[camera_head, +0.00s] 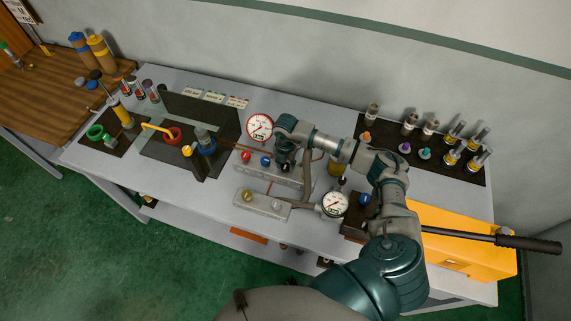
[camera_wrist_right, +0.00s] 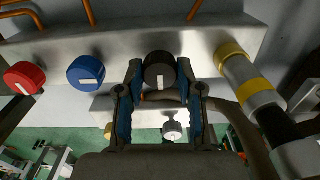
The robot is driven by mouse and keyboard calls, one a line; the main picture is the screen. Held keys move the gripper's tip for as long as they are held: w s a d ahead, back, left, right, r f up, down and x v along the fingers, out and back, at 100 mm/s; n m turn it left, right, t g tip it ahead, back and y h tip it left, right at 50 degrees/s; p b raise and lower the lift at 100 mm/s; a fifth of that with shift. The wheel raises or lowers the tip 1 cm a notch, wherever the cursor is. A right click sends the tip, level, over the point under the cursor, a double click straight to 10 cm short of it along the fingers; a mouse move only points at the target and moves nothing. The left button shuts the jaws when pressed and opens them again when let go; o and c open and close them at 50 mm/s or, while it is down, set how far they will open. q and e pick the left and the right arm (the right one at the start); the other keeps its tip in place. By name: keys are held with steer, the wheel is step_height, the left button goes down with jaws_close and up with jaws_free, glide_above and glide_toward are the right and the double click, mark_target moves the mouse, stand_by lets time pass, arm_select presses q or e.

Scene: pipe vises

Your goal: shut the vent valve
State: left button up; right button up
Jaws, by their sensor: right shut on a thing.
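A grey valve block (camera_head: 262,170) on the bench carries a row of round knobs. In the right wrist view they are a red knob (camera_wrist_right: 24,78), a blue knob (camera_wrist_right: 86,74) and a black knob (camera_wrist_right: 160,70), each with a white mark. No readable label shows which is the vent valve. My right gripper (camera_wrist_right: 160,76) is shut on the black knob, with one blue-padded finger on each side of it. In the head view my right gripper (camera_head: 284,160) is over the block's right part and mostly hides this knob. My left gripper is not in view.
A round gauge (camera_head: 260,127) stands behind the block and another gauge (camera_head: 335,204) in front. A lower block (camera_head: 262,205) with small knobs sits nearby. A yellow hand pump (camera_head: 460,245) with a long black lever is at the right. A dark fittings mat (camera_head: 385,160) lies behind.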

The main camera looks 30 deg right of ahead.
mark_target(286, 165)
steer(key=shift+w+d, duration=0.1)
steer(key=o, duration=1.2)
steer(key=shift+c, duration=0.2)
step_height(286, 165, up, 12)
steer(key=shift+f, duration=0.1)
